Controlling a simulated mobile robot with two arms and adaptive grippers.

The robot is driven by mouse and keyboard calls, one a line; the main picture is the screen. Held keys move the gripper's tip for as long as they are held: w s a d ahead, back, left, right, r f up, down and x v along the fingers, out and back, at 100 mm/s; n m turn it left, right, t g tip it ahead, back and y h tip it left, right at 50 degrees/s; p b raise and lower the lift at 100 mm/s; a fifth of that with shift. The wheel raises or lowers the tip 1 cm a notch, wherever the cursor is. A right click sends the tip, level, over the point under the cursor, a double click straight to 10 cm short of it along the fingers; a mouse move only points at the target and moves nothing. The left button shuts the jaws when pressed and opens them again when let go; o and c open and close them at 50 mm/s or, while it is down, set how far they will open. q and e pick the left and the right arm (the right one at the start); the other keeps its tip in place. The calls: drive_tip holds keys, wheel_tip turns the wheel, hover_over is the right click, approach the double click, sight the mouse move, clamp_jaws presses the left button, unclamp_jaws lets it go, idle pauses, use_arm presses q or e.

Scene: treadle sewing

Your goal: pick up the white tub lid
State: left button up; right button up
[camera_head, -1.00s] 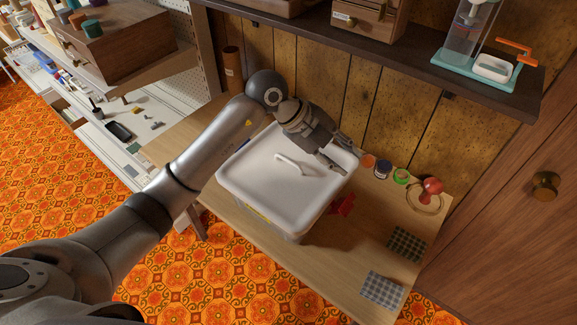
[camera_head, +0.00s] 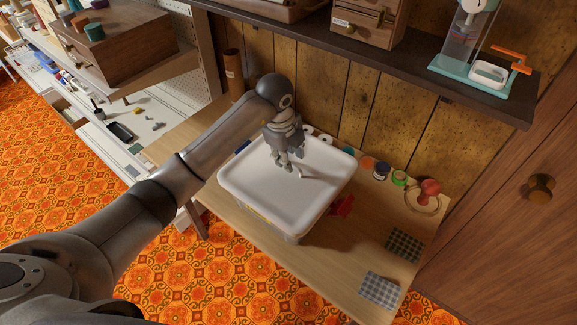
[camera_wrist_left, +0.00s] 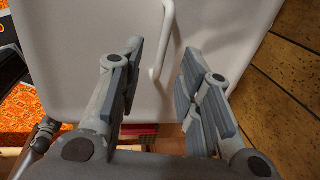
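The white tub lid (camera_head: 262,192) lies on top of the white tub (camera_head: 293,237) on the wooden bench, and the tub looks covered by it. The lid also fills much of the left wrist view (camera_wrist_left: 85,50). Its raised white handle (camera_wrist_left: 168,40) stands at the lid's middle. My left gripper (camera_head: 291,168) points down over the lid, close to the handle. In the left wrist view, its fingers (camera_wrist_left: 160,75) are spread, with the handle's near end between or just beyond their tips. Contact cannot be told. My right gripper is not in view.
Small spools or jars (camera_head: 381,171) and a red pincushion-like piece (camera_head: 429,187) stand right of the tub. Something red (camera_head: 343,207) lies beside it. Two checked cloth squares (camera_head: 405,244) lie at the front right. A dark shelf (camera_head: 400,67) runs above the bench.

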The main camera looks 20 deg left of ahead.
use_arm(q)
drive_tip(key=shift+w+d+f+p, duration=0.1)
drive_tip(key=shift+w+f+p, duration=0.1)
drive_tip(key=shift+f, duration=0.7)
drive_tip(key=shift+w+d+f+p, duration=0.1)
drive_tip(key=shift+w+f+p, duration=0.1)
drive_tip(key=shift+f, duration=0.7)
clamp_jaws()
